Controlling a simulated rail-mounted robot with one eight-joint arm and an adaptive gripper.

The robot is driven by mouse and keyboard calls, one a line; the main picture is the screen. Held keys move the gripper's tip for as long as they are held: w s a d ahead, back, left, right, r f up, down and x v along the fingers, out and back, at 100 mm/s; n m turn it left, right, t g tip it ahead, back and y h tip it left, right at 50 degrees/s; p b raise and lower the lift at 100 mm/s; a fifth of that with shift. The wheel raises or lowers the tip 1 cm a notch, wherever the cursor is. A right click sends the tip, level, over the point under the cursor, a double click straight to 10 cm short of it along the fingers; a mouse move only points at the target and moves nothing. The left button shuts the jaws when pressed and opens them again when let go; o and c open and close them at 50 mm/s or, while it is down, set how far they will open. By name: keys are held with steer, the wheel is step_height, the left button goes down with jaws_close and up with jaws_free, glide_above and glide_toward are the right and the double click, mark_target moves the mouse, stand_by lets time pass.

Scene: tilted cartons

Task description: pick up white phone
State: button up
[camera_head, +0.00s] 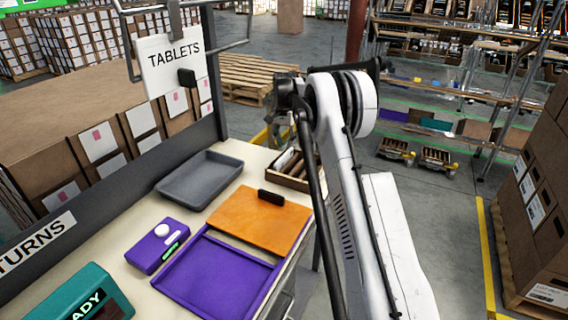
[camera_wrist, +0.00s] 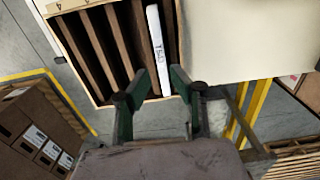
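The white phone (camera_wrist: 154,45) stands on edge in a slot of a slotted brown box (camera_wrist: 88,15), with small dark marks on its upward side. In the head view the same box (camera_head: 297,181) sits at the table's far right end, partly hidden by my arm; I cannot make out the phone clearly there. My gripper (camera_wrist: 160,82) is open and empty in the wrist view. Its two green fingers are apart, on either side of the line of the phone's near end. Whether they are level with the phone is unclear.
On the table (camera_head: 208,217) are a grey tray (camera_head: 200,178), an orange board (camera_head: 252,222) with a black block, a purple tray (camera_head: 205,292), a purple device (camera_head: 150,252) and a teal box (camera_head: 82,290). A TABLETS sign (camera_head: 172,62) hangs at the back. Stacked cartons (camera_head: 540,190) stand right.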

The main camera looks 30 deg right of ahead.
mark_target(284, 155)
steer(key=shift+a+f, duration=0.1)
steer(key=shift+f, duration=3.2)
jaws_close()
